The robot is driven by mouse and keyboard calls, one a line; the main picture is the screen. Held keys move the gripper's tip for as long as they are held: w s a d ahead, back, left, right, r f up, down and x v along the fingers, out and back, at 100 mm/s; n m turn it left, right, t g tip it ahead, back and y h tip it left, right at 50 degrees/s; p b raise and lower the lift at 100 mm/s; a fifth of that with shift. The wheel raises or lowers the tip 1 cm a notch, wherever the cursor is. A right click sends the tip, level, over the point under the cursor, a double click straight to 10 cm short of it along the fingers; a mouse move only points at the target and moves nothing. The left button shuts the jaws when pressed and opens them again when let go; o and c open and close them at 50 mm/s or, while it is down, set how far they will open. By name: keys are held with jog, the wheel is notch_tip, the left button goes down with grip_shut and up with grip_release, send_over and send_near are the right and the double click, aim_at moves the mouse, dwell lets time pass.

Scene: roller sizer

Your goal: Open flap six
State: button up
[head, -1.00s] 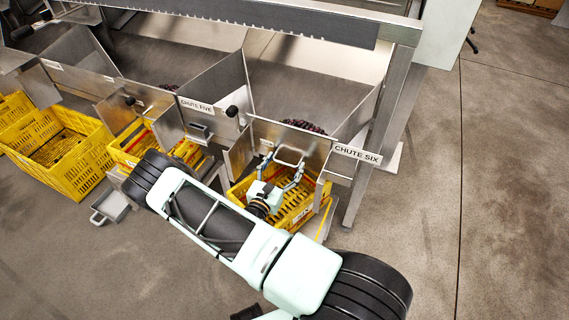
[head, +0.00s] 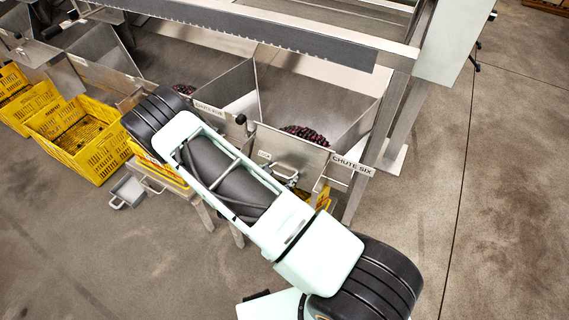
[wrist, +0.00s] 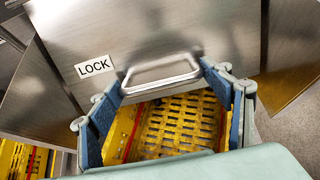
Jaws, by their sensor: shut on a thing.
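Flap six is the steel plate (head: 290,152) at the front of the chute labelled CHUTE SIX (head: 352,166). It holds back dark round fruit (head: 305,134). In the wrist view the plate (wrist: 150,35) fills the top and bears a LOCK label (wrist: 94,66) left of its bar handle (wrist: 160,74). My gripper (wrist: 163,78) is shut on the handle, with one blue-padded finger at each end of it. In the head view my arm hides most of the gripper, and the handle (head: 285,172) shows just beyond it.
A yellow crate (wrist: 125,130) stands below the flap. Chute five (head: 209,108) is to the left, with more yellow crates (head: 88,160) on the floor. A steel leg (head: 355,195) stands right of chute six.

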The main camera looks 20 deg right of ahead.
notch_tip(320, 180, up, 12)
jog(key=s+a+g+y+p, duration=0.1)
jog(key=g+y+p, duration=0.4)
jog(key=p, duration=0.5)
jog(key=shift+s+a+r, duration=0.2)
jog(key=shift+s+a, duration=0.2)
jog(key=shift+a, duration=0.35)
jog(key=shift+d, duration=0.1)
jog(key=o, duration=1.4)
jog(key=shift+f, duration=0.1)
jog(key=shift+s+g+y, duration=0.1)
jog(key=shift+g+y, duration=0.2)
